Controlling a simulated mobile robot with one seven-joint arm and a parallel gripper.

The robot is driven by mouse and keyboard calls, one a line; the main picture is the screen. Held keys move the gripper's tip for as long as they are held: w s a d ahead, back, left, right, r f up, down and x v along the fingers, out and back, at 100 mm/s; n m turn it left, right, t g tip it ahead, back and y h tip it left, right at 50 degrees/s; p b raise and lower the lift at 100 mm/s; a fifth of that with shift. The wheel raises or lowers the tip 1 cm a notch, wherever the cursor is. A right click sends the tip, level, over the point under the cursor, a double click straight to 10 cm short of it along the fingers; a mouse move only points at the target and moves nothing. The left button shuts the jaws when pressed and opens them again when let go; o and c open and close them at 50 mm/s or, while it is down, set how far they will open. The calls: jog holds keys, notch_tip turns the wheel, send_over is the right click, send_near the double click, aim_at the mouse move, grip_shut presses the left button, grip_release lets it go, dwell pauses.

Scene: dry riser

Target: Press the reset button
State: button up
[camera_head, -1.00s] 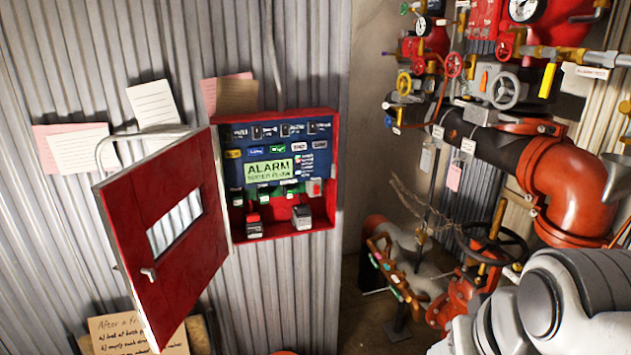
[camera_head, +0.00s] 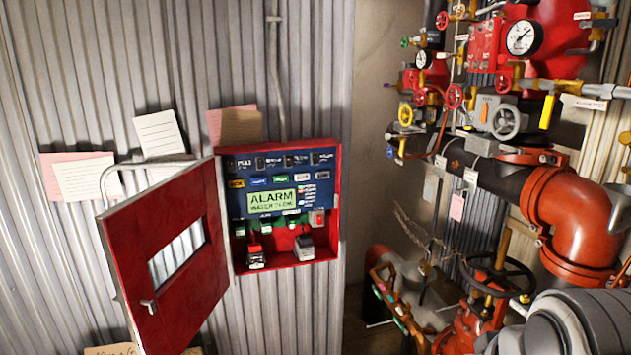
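A red alarm panel box (camera_head: 338,200) is fixed on the corrugated wall. Its door (camera_head: 135,235) with a window hangs open to the left. Inside, a blue face (camera_head: 240,203) carries a lit green display (camera_head: 271,201) reading "ALARM WATER FLOW". Rows of small switches and coloured labels surround the display. A small red button on a light plate (camera_head: 317,218) sits at the right of the lower row. Its label is too small to read, so I cannot tell which control is the reset button. My gripper is not in view; part of my arm (camera_head: 575,322) shows at the lower right.
Red and black pipes (camera_head: 572,212) with gauges, valves and handwheels (camera_head: 496,275) crowd the right side. Paper notes (camera_head: 90,180) are pinned on the wall left of the panel. The space directly before the panel looks clear.

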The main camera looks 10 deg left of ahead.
grip_shut()
dwell(1.4)
